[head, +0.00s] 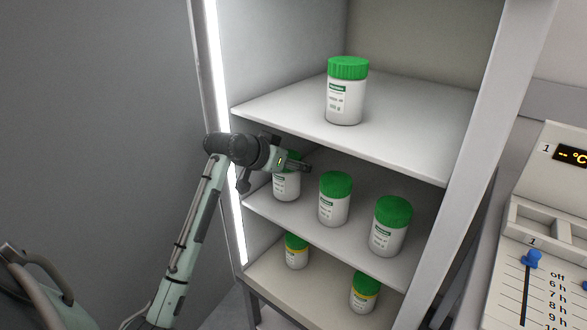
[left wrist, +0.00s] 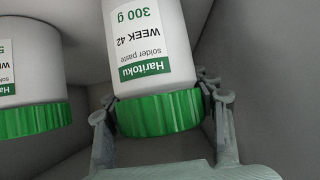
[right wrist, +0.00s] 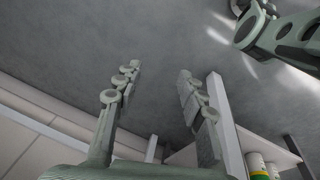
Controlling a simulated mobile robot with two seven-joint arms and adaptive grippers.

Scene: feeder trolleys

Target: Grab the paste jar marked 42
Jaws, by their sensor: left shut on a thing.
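The paste jar marked WEEK 42 (left wrist: 148,45) is white with a green lid and shows upside down in the left wrist view. In the head view the jar (head: 286,188) stands at the left end of the middle shelf. My left gripper (head: 290,163) is shut on its green lid, with fingers on both sides, and hides part of the lid. The left gripper also shows in the left wrist view (left wrist: 165,120). My right gripper (right wrist: 155,100) is open and empty, away from the jars.
Two more green-lidded jars (head: 335,199) (head: 390,226) share the middle shelf (head: 300,217). One jar (head: 346,92) stands on the top shelf, and two yellow-banded jars (head: 296,251) (head: 365,292) on the lower one. The cabinet's left post (head: 221,110) is close to my left arm. A control panel (head: 545,250) is at right.

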